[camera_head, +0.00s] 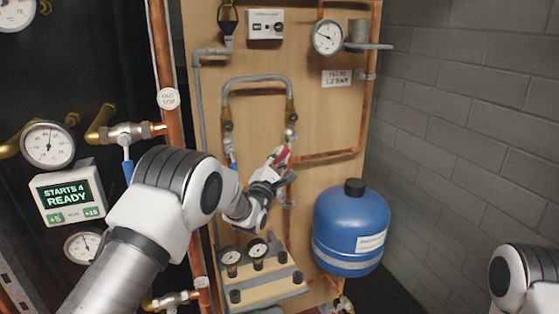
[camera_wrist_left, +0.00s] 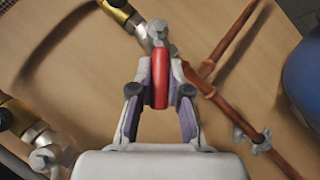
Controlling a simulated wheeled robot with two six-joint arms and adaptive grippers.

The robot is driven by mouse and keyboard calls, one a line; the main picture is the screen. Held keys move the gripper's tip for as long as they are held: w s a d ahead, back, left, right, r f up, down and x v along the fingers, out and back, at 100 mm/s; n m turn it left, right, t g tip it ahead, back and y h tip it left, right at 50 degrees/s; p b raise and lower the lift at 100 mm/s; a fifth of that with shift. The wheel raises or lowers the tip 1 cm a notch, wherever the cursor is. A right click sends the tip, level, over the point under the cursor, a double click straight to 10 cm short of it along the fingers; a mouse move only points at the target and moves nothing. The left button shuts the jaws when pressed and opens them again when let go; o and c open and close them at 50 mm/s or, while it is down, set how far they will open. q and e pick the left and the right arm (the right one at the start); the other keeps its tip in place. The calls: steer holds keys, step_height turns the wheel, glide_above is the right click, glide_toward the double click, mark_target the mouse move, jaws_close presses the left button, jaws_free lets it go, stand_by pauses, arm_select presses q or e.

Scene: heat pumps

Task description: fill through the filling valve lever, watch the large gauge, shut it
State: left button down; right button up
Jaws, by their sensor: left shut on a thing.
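The red filling valve lever (camera_head: 283,155) is on the wooden board, below the right leg of the grey hose loop. It also shows in the left wrist view (camera_wrist_left: 160,76), running from its valve down between the fingers. My left gripper (camera_head: 272,172) is shut on this lever, one finger on each side (camera_wrist_left: 160,92). The round white gauge (camera_head: 328,37) hangs at the upper right of the board, above a plate (camera_head: 337,78) that seems to read 1.2 BAR. Its dark needle shows, but its value is too small to read. My right gripper is out of view.
A blue vessel (camera_head: 351,228) stands right of the lever. Two small gauges (camera_head: 258,249) sit on a lower shelf. Copper pipe (camera_head: 330,154) runs beside the valve. At left are another gauge (camera_head: 47,145), a blue lever (camera_head: 128,171) and a display box (camera_head: 66,194) reading READY.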

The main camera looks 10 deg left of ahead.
arm_select(q)
steer(key=shift+f, duration=0.15)
steer(key=c, duration=1.1)
jaws_free()
steer(key=v, duration=1.2)
